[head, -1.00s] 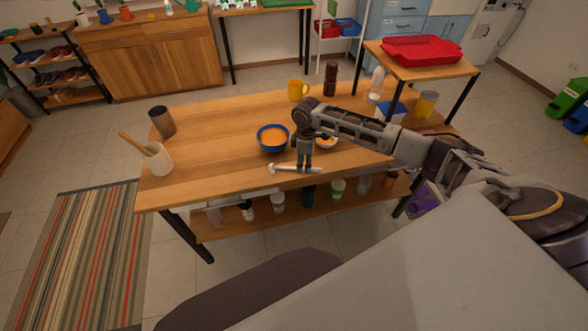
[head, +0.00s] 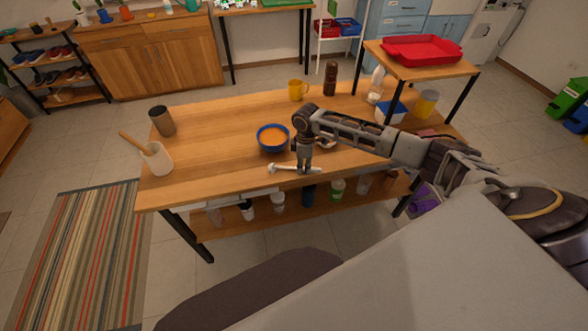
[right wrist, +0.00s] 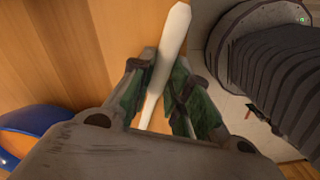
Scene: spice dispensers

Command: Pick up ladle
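The ladle (head: 280,168) is pale and lies near the front edge of the wooden table, in front of the blue bowl. My right gripper (head: 304,170) points down over its handle, low at the tabletop. In the right wrist view, the white handle (right wrist: 173,45) runs between the two fingertips of my right gripper (right wrist: 167,70). The fingers are close on both sides of the handle; whether both touch it is unclear. The ladle still appears to rest on the table. My left gripper is out of view.
A blue bowl with orange contents (head: 273,137) stands just behind the ladle. A second bowl is mostly hidden behind my right arm. A yellow mug (head: 298,90), a brown cup (head: 162,121) and a white utensil pot (head: 157,158) stand on the table.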

